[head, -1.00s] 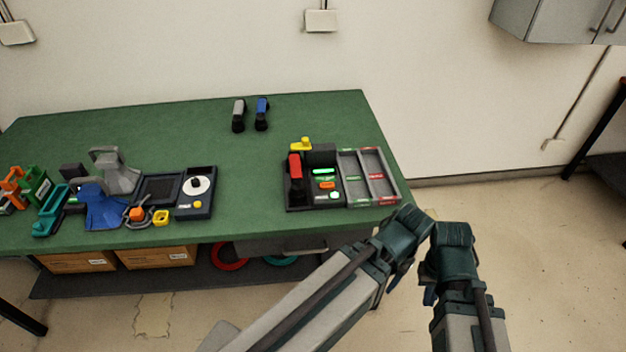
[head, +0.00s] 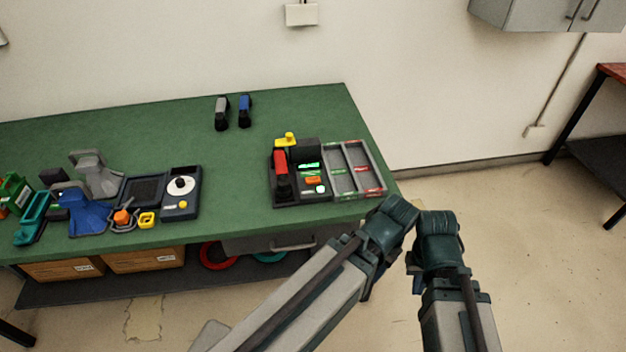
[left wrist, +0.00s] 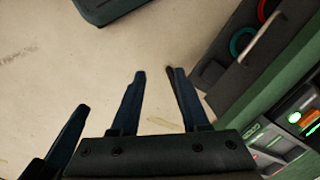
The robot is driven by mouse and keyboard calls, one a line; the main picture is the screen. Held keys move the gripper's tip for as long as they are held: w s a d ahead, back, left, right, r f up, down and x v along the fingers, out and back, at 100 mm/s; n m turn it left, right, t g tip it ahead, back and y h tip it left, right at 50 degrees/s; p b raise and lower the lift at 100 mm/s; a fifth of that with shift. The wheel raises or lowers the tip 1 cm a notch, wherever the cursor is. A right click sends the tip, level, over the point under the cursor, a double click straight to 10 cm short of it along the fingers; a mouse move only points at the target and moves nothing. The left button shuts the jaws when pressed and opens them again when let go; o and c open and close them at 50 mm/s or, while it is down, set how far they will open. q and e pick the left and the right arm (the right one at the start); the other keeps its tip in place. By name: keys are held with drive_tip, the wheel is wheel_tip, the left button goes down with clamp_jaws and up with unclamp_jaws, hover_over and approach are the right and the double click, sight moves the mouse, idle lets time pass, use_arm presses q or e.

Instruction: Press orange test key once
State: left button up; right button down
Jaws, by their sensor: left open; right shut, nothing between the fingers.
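The orange test key (head: 313,180) is a small orange bar on the dark phone base (head: 327,195), at the right end of the green table. A lit green display (head: 308,166) is above it and a round lit green button (head: 320,189) is below it. A red handset (head: 281,172) stands at the base's left side. The lit button also shows in the left wrist view (left wrist: 294,117). My left gripper (left wrist: 160,75) is open and empty over the floor, in front of the table. My right gripper (head: 414,272) is shut and empty, right of the table's front corner, partly hidden.
Grey trays (head: 357,169) adjoin the base on its right. Grey (head: 221,112) and blue (head: 245,110) handsets stand at the back. A device with a white dial (head: 181,186) and several tools lie left. Bare table separates them from the base. A drawer handle (head: 293,246) sticks out below.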

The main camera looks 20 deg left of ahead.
use_arm(q)
clamp_jaws()
idle(1.4)
